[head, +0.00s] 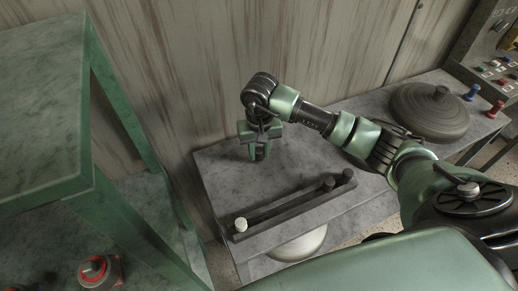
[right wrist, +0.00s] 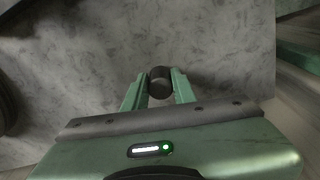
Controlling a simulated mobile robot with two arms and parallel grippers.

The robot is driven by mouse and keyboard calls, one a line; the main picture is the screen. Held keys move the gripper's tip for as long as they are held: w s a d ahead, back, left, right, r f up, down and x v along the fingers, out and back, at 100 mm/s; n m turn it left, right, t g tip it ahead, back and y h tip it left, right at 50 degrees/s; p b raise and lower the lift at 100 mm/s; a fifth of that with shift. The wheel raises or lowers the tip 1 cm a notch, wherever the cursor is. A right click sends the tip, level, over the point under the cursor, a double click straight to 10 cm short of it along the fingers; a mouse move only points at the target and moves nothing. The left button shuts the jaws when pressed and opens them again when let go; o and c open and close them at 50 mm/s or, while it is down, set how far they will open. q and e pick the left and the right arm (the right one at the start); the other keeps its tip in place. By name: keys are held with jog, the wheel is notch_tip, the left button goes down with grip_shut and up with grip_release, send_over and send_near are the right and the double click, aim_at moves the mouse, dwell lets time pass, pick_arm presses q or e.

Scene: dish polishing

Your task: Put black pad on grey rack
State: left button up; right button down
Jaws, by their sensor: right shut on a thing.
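My right gripper (head: 258,152) is over the back left part of the grey table, behind the rack. It is shut on a small dark cylinder, the black pad (right wrist: 160,82), which sits between the fingertips in the right wrist view. I cannot tell whether the pad touches the table top. The grey rack (head: 285,207) is a long, narrow holder lying slantwise near the table's front edge. A white pad (head: 240,225) stands at its left end, and two dark pads (head: 329,183) (head: 348,175) are at its right end. My left gripper is not in view.
A green-framed shelf (head: 45,110) stands at left. A wooden wall (head: 210,70) closes off the back. The table (head: 215,175) is bare around the gripper.

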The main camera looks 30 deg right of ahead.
aim_at(259, 152)
jog(key=c, duration=1.6)
grip_release()
jog(key=shift+f, duration=0.1)
jog(key=o, duration=0.5)
jog(key=shift+c, duration=0.2)
jog(key=shift+r, duration=0.35)
notch_tip(259, 152, up, 12)
jog(key=b, duration=0.4)
jog(key=shift+s+f, duration=0.15)
jog(key=shift+s, duration=0.15)
jog(key=shift+a, duration=0.1)
